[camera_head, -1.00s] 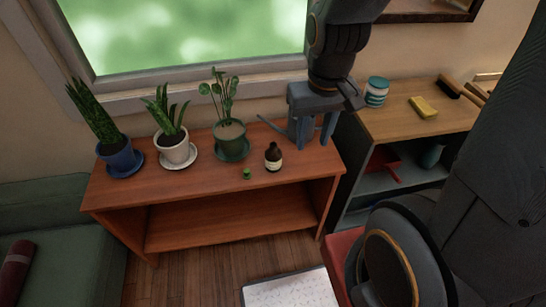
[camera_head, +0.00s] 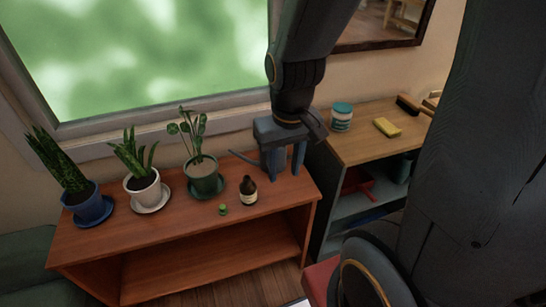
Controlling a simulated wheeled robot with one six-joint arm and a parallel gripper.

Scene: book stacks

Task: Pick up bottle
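A small dark brown bottle (camera_head: 249,191) with a pale label stands upright near the front right of the reddish wooden shelf top (camera_head: 180,226). My gripper (camera_head: 284,178) points down over the right end of that shelf, to the right of the bottle and apart from it. Its two blue-grey fingers are spread, with nothing seen between them. The bottle is not hidden by the gripper.
Three potted plants stand left of the bottle: a blue pot (camera_head: 90,208), a white pot (camera_head: 145,190) and a green pot (camera_head: 204,177). A small green object (camera_head: 223,209) lies beside the bottle. A second shelf at right holds a striped jar (camera_head: 341,117) and yellow sponge (camera_head: 387,128).

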